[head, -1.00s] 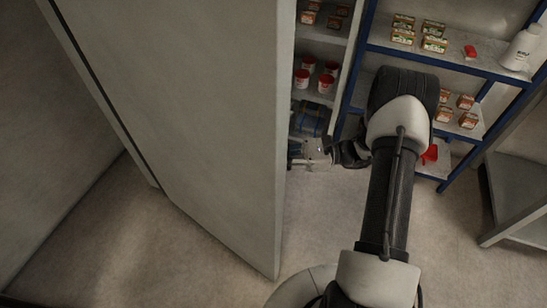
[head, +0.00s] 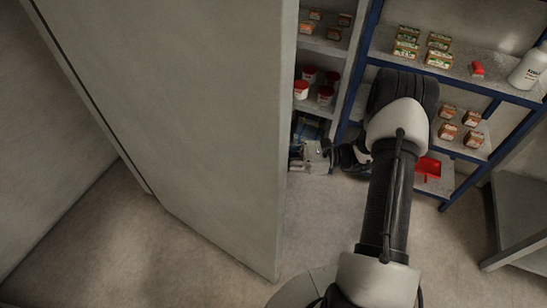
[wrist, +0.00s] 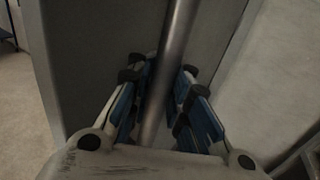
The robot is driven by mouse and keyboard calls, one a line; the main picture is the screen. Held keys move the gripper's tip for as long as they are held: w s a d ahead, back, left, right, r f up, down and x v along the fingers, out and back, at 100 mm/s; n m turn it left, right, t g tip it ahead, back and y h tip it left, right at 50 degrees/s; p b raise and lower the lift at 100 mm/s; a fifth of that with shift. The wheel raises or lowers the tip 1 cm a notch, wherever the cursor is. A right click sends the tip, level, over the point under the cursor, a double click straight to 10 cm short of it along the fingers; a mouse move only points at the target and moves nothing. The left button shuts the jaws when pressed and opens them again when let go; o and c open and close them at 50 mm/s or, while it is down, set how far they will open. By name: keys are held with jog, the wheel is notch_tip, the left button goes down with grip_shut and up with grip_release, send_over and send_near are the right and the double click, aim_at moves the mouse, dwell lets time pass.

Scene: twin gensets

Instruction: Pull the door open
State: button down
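The door (head: 175,120) is a large plain grey panel filling the left and middle of the head view. It stands ajar, with shelves visible past its right edge. In the wrist view, a round metal bar handle (wrist: 168,75) runs up between the blue-padded fingers of my gripper (wrist: 166,84), close against both, with the door's grey face (wrist: 95,60) behind. My gripper appears shut on this handle. In the head view my gripper (head: 325,157) is at the door's right edge, and the handle is hidden behind the panel.
Blue-framed shelves (head: 440,75) with small boxes (head: 438,50), a white bottle (head: 528,68) and a red dustpan-like item (head: 428,168) stand behind my arm. Grey shelves hold red-lidded tubs (head: 325,95). A grey table (head: 520,215) is at right. The floor (head: 120,250) below the door is clear.

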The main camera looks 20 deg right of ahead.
jog(key=c, duration=1.8)
grip_release()
jog(key=shift+s+d, duration=0.2)
jog(key=o, duration=0.3)
jog(key=shift+w, duration=0.1)
jog(key=v, duration=1.2)
jog(key=shift+r, duration=0.1)
